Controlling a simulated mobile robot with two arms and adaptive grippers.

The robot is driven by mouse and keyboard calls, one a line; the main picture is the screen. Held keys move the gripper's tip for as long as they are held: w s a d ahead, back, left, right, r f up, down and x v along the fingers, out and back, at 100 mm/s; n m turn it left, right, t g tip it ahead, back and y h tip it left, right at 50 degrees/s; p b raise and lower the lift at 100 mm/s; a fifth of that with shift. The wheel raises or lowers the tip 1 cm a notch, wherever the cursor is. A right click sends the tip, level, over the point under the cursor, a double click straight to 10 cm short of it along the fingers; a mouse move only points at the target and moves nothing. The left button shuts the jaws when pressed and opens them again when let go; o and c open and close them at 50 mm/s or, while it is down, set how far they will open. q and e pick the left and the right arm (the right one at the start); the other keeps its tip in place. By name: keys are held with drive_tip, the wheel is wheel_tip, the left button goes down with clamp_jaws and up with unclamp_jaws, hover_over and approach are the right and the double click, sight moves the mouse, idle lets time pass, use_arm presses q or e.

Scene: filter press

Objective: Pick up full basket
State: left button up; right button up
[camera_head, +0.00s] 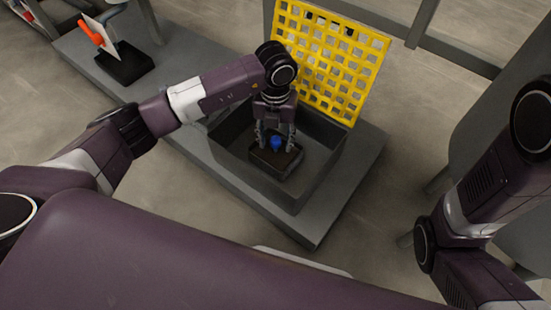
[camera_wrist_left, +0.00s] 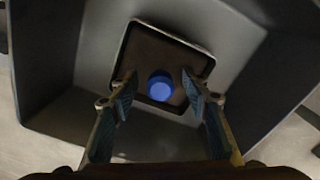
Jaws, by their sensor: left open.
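The basket (camera_head: 272,163) is a small dark box with brown contents and a blue round knob (camera_head: 276,143) at its middle. It sits inside a larger grey bin (camera_head: 318,180). In the left wrist view the basket (camera_wrist_left: 140,60) is seen from above, with the blue knob (camera_wrist_left: 160,86) between the finger lines. My left gripper (camera_head: 275,140) points down into the bin, right over the basket. Its fingers are open on either side of the knob, and it also shows in the left wrist view (camera_wrist_left: 157,82). I cannot tell whether they touch it. My right gripper is out of view.
A yellow grid panel (camera_head: 330,60) stands upright along the bin's far side. The bin rests on a grey bench (camera_head: 190,140). A dark block with a white plate and orange handle (camera_head: 97,37) stands on the bench at the upper left. Floor is clear around.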

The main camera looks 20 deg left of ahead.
use_arm(q)
drive_tip(key=shift+f, duration=0.25)
clamp_jaws()
drive_tip(key=shift+w, duration=0.1)
idle(0.3)
